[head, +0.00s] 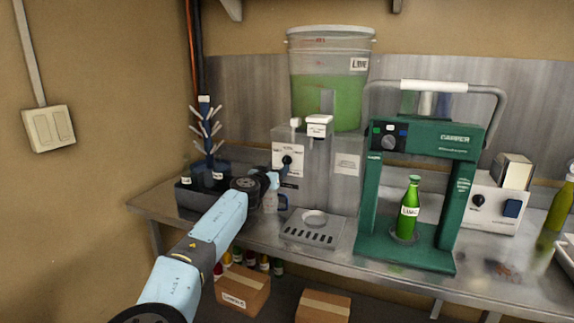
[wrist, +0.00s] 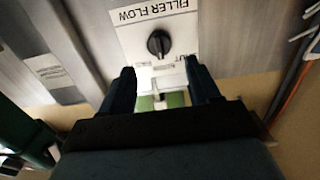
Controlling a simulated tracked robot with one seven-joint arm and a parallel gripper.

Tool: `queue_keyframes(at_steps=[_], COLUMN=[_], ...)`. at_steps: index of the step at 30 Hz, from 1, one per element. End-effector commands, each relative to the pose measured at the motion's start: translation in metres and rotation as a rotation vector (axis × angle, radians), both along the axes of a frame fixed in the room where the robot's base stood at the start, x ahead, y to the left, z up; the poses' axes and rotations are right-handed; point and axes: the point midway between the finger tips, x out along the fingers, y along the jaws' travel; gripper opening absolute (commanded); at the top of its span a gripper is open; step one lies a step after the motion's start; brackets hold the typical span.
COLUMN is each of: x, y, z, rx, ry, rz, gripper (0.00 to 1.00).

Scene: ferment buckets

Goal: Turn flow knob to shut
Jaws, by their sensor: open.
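The flow knob (wrist: 159,43) is a round black knob with a raised grip bar, on a white panel lettered FILLER FLOW, upside down in the wrist view. In the head view the knob (head: 287,160) is small and dark on the front of the grey filler unit (head: 316,180). My gripper (wrist: 160,68) is open, with its two dark fingers apart and nothing held. It points at the panel, and the knob shows ahead between the fingertips. In the head view my gripper (head: 281,174) is close to the knob; contact is not visible. Small panel marks are too blurred to read.
A bucket of green liquid (head: 329,75) stands on top of the filler unit. A green capper (head: 376,190) with a green bottle (head: 410,208) stands to the right. A bottle tree (head: 208,132) is at left.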

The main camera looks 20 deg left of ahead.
Motion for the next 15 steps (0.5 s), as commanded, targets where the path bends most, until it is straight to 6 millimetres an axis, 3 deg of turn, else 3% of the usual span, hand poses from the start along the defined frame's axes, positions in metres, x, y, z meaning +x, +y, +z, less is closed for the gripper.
queue_keyframes(at_steps=[6,15], x=[0.036,0.063], y=[-0.003,-0.005], z=[0.0,0.0], rx=[0.0,0.0], ry=[0.001,0.001], rz=[-0.001,0.0], gripper=[0.61,0.61])
